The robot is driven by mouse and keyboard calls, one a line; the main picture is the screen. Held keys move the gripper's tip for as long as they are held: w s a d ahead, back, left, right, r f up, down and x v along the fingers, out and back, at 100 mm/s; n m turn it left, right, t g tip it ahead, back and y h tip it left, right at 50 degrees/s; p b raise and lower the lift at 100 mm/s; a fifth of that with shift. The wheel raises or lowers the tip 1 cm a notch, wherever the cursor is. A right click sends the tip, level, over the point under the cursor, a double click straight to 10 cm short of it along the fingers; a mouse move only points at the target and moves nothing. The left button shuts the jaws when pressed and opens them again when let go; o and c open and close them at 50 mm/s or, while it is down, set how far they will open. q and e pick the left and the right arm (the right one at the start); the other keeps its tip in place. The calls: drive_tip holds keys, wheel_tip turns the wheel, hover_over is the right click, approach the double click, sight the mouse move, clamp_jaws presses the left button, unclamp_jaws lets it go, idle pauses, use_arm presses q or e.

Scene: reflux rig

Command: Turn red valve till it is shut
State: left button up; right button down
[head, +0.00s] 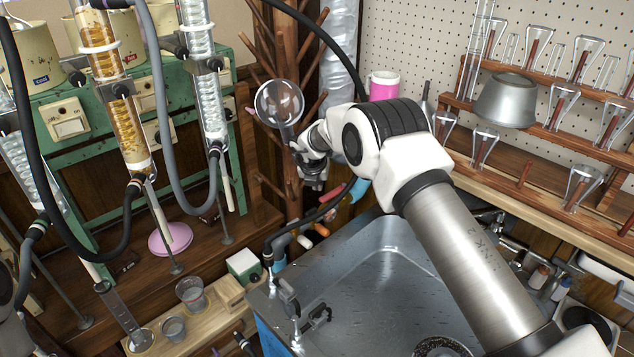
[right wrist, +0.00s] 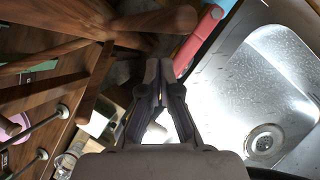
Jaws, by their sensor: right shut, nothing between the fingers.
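I cannot make out a red valve for certain in either view. The green rig frame (head: 235,150) with glass condensers (head: 128,125) and dark hoses stands at the left of the head view. My right gripper (head: 312,183) hangs in front of a wooden peg rack, above the sink's far left corner. In the right wrist view its fingers (right wrist: 158,72) are together, with nothing seen between them. My left gripper is not in view.
The wooden peg rack (head: 291,130) holds a round flask (head: 279,104) close to my right gripper. The metal sink (head: 385,262) has a tap assembly (head: 290,298) at its left edge. Glassware shelves (head: 560,135) stand at right. Beakers (head: 191,293) sit at lower left.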

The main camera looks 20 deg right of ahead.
sight(326, 198)
drive_tip(key=shift+b+x, duration=0.4)
drive_tip(key=shift+x, duration=0.65)
drive_tip(key=shift+b+x, duration=1.15)
drive_tip(key=shift+x, duration=0.5)
drive_tip(key=shift+s, duration=0.1)
drive_tip(key=shift+s+d+p, duration=0.1)
drive_tip(key=shift+s+p, duration=0.2)
drive_tip(key=shift+s, duration=0.1)
drive_tip(key=shift+s+d, duration=0.1)
drive_tip(key=shift+s, duration=0.65)
drive_tip(key=shift+s+d+b, duration=0.2)
drive_tip(key=shift+s+b, duration=0.35)
drive_tip(key=shift+s, duration=0.05)
drive_tip(key=shift+s+d+f+b, duration=0.15)
drive_tip(key=shift+s+d+b, duration=0.4)
drive_tip(key=shift+s+b, duration=0.35)
drive_tip(key=s+d+r+p, duration=0.2)
drive_tip(key=d+r+p, duration=0.2)
drive_tip(key=r+p, duration=0.1)
drive_tip(key=shift+s+d, duration=0.35)
drive_tip(key=shift+s, duration=0.05)
